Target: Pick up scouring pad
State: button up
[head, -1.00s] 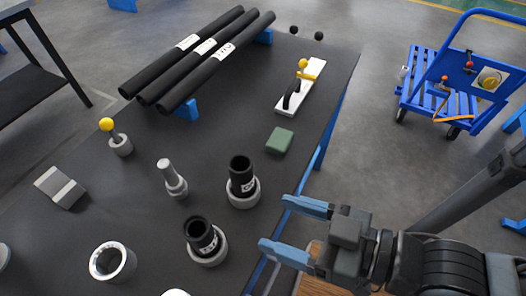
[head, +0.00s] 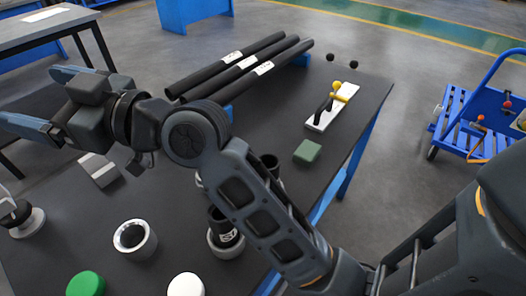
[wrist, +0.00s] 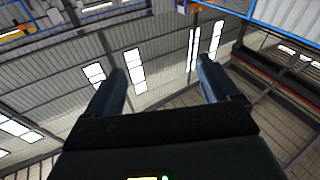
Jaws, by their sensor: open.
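The green scouring pad (head: 307,152) lies flat on the dark table in the head view, near its right edge and just in front of a white plate with handles. My gripper (head: 30,97) is raised at the upper left of the head view, far to the left of the pad and pointing left. In the wrist view its two fingers (wrist: 162,80) stand wide apart with nothing between them. That view shows only ceiling and walls, so the pad is not in it.
The white plate (head: 326,112) and three black tubes (head: 240,66) lie at the back. A grey-and-white block (head: 98,170), a metal ring (head: 135,237) and green and white round pieces stand at the left and front. My arm hides the table's middle. A blue cart (head: 470,125) stands right.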

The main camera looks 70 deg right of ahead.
jog(key=w+d+n+g+y, duration=0.1)
jog(key=w+d+n+g, duration=0.1)
jog(key=n, duration=0.2)
jog(key=n+g+h+b, duration=0.3)
jog(key=n+g+h, duration=0.4)
jog(key=g, duration=1)
send_over(307, 151)
jog(key=shift+n+y, duration=0.3)
jog(key=shift+y, duration=0.1)
jog(key=f, duration=2.2)
jog(key=shift+w+d+f, duration=0.15)
jog(key=shift+w+f, duration=0.05)
jog(key=shift+w, duration=0.05)
jog(key=shift+s+f, duration=0.15)
jog(key=shift+f, duration=0.2)
jog(key=shift+s+f+p, duration=0.1)
jog(key=shift+f+p, duration=0.35)
jog(key=shift+f, duration=3)
jog(key=c, duration=1.1)
